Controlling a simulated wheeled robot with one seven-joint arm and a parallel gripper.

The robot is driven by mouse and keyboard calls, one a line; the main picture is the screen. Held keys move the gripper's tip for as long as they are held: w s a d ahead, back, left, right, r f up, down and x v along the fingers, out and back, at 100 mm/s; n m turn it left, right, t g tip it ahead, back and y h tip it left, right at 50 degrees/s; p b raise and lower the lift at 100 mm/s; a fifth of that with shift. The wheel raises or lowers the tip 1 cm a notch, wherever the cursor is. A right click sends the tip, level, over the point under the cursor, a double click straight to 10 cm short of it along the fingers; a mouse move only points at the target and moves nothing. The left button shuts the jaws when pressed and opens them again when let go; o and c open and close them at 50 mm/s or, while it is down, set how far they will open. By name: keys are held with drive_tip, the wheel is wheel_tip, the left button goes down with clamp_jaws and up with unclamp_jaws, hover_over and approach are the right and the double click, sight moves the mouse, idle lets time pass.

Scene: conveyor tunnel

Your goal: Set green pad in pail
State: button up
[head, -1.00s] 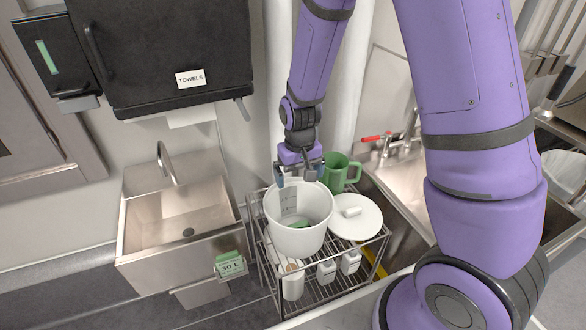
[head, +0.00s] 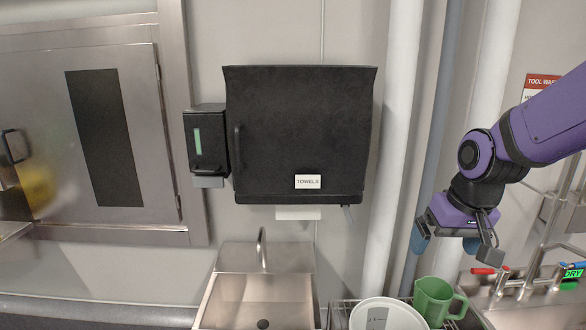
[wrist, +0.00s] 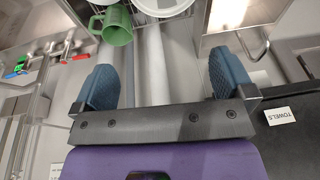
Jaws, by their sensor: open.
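The white pail (head: 395,313) shows at the bottom edge of the head view, cut off by the frame. Its upper inside wall carries grey markings; its bottom is out of view. The green pad is not visible in the current views. My gripper (head: 452,244) is open and empty, high above and to the right of the pail, in front of the wall pipes. In the wrist view, my gripper (wrist: 165,85) has its two blue fingers wide apart with nothing between them. A white round vessel, seemingly the pail, is cut off at the wrist view's top edge.
A green mug (head: 434,300) stands right of the pail on the wire rack. A steel sink (head: 240,300) is to the left, below the black towel dispenser (head: 300,130). Red- and blue-handled taps (head: 510,280) are at right. Pipes run behind my gripper.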

drive_tip(key=s+d+r+t, duration=0.2)
drive_tip(key=s+d+r, duration=0.1)
drive_tip(key=s+r, duration=0.7)
drive_tip(key=s, duration=0.4)
drive_tip(key=shift+s+d+r+t+h, duration=0.2)
drive_tip(key=shift+r+t+h, duration=0.1)
drive_tip(key=shift+r+h, duration=0.1)
